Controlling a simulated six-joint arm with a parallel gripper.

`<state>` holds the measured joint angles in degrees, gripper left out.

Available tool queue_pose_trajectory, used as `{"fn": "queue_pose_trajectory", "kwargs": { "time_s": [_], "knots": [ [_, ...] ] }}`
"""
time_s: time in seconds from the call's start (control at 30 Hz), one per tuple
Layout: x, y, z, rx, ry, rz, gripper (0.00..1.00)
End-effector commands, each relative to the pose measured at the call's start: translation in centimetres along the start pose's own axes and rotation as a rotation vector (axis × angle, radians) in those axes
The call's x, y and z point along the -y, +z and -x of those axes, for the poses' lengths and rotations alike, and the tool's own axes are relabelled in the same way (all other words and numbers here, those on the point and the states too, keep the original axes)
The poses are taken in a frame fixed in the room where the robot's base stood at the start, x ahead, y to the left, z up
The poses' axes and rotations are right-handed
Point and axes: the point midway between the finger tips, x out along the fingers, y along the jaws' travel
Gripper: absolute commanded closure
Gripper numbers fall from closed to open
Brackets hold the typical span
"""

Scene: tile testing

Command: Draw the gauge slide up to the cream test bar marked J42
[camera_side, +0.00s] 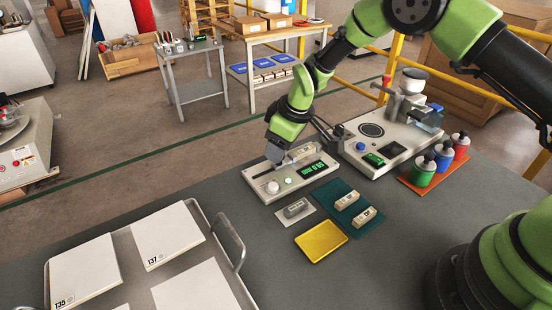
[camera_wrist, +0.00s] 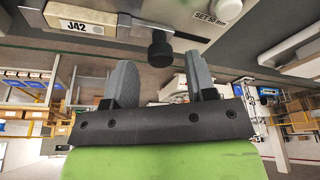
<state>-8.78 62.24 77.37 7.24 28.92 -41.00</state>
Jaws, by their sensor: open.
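The gauge (camera_side: 262,188) is a light-grey box with a lit green display, a knob and a round button. The cream test bar marked J42 (camera_wrist: 75,17) lies on the gauge at the upper left of the wrist view. To its right is the slide, with a dark round knob (camera_wrist: 160,50). I cannot tell whether the slide touches the bar. My gripper (camera_wrist: 160,75) is open and empty, its grey fingers spread to either side of the knob and pointing at the gauge. In the side view my gripper (camera_side: 274,150) is at the gauge's back edge and hides part of it.
A grey block (camera_side: 296,209) lies on a white card in front of the gauge. Cream bars (camera_side: 347,200) rest on a green mat, near a yellow tray (camera_side: 321,242). A larger instrument (camera_side: 390,150) and coloured bottles (camera_side: 443,158) stand right; a tile rack (camera_side: 237,248) is front left.

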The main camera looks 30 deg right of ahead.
Motion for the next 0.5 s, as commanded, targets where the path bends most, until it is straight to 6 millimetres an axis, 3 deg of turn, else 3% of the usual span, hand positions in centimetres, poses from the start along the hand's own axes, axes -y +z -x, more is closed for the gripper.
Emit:
{"fn": "queue_pose_trajectory", "kwargs": {
  "time_s": [0.5],
  "knots": [
    [0.0,-1.3,4.2,-0.001,0.0,0.0,0.49]
  ]
}}
